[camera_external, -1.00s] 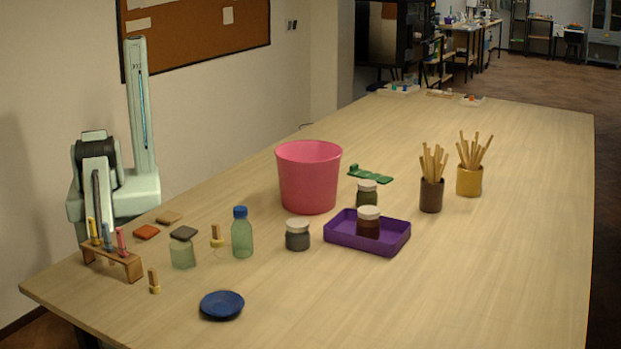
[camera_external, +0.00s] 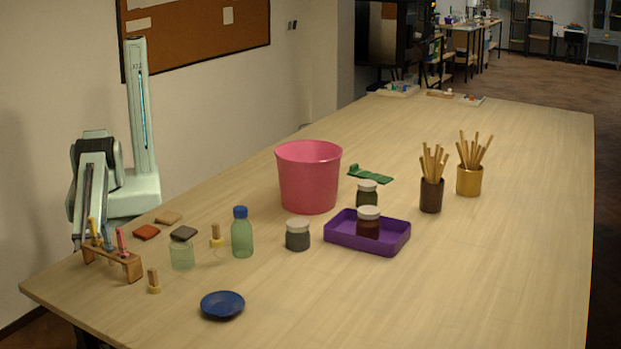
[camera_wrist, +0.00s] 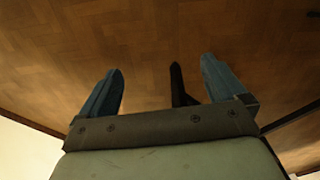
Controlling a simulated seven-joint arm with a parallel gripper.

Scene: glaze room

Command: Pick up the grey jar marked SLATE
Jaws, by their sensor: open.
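A grey jar (camera_external: 297,236) with a white lid stands upright on the table, left of the purple tray. Its marking is too small to read. A dark green jar (camera_external: 367,197) with a white lid stands behind the tray, and a dark red-brown jar (camera_external: 368,228) with a white lid stands in it. My gripper (camera_wrist: 161,63) is open and empty in the wrist view, with wooden floor beyond its fingers. In the external view my arm is folded at the far left, well away from the grey jar; the fingers there cannot be made out.
A green bottle (camera_external: 242,238) stands left of the grey jar, a pink bucket (camera_external: 309,180) behind it and the purple tray (camera_external: 341,240) to its right. A wooden rack (camera_external: 125,263), glass cup (camera_external: 182,256) and blue dish (camera_external: 222,305) are further left. The front right tabletop is clear.

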